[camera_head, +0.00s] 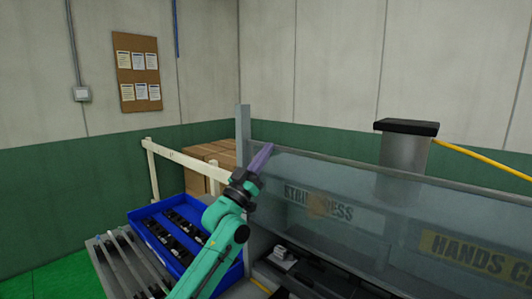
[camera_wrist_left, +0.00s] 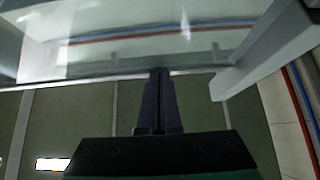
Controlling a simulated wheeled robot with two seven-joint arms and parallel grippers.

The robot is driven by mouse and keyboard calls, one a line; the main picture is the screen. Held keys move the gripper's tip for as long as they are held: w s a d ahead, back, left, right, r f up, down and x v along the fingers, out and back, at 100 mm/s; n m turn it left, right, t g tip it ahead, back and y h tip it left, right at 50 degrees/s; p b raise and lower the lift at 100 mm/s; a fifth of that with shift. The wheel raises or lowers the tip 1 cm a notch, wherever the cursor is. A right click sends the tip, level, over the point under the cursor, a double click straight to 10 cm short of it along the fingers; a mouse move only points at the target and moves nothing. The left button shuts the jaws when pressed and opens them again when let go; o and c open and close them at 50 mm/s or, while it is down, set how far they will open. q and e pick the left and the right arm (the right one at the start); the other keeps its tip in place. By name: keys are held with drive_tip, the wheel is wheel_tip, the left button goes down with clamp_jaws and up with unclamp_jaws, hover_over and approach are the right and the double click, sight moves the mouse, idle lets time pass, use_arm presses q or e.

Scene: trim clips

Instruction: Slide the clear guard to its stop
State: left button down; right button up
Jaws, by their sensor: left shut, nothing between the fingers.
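The clear guard (camera_head: 375,185) is a wide see-through panel running from the grey post (camera_head: 243,130) off to the right edge of the head view. Lettering shows on or through it. In the left wrist view the guard (camera_wrist_left: 150,45) fills the upper part, with its edge crossing just beyond the fingertips. My left gripper (camera_head: 264,152) is shut and empty, its purple fingers together at the guard's upper left corner beside the post. In the left wrist view the fingers (camera_wrist_left: 158,78) reach the guard's edge; I cannot tell if they touch it. My right gripper is not in view.
A blue tray (camera_head: 143,215) with black clips stands on a roller conveyor (camera_head: 100,255) at the left. A cream rail (camera_head: 180,157) and cardboard boxes (camera_head: 222,148) are behind. A grey column with a black cap (camera_head: 405,127) rises behind the guard. A dark fixture (camera_head: 310,275) lies below it.

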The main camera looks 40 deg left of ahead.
use_arm(q)
wheel_tip(320, 180, down, 17)
drive_tip(key=b, duration=1.3)
drive_tip(key=shift+f+b, duration=0.2)
drive_tip(key=shift+b, duration=0.15)
drive_tip(key=shift+w+f+b, duration=0.15)
drive_tip(key=shift+f+b, duration=0.2)
drive_tip(key=shift+f, duration=0.15)
wheel_tip(320, 180, up, 5)
drive_tip(key=p, duration=0.4)
drive_tip(key=shift+w, duration=0.15)
drive_tip(key=f+b, duration=0.1)
drive_tip(key=s+f+b, duration=0.1)
drive_tip(key=shift+s+f, duration=0.3)
drive_tip(key=shift+f, duration=0.05)
drive_tip(key=b, duration=0.3)
approach(270, 192)
drive_tip(key=v, duration=0.2)
drive_tip(key=shift+s+d, duration=0.15)
drive_tip(key=shift+s, duration=0.25)
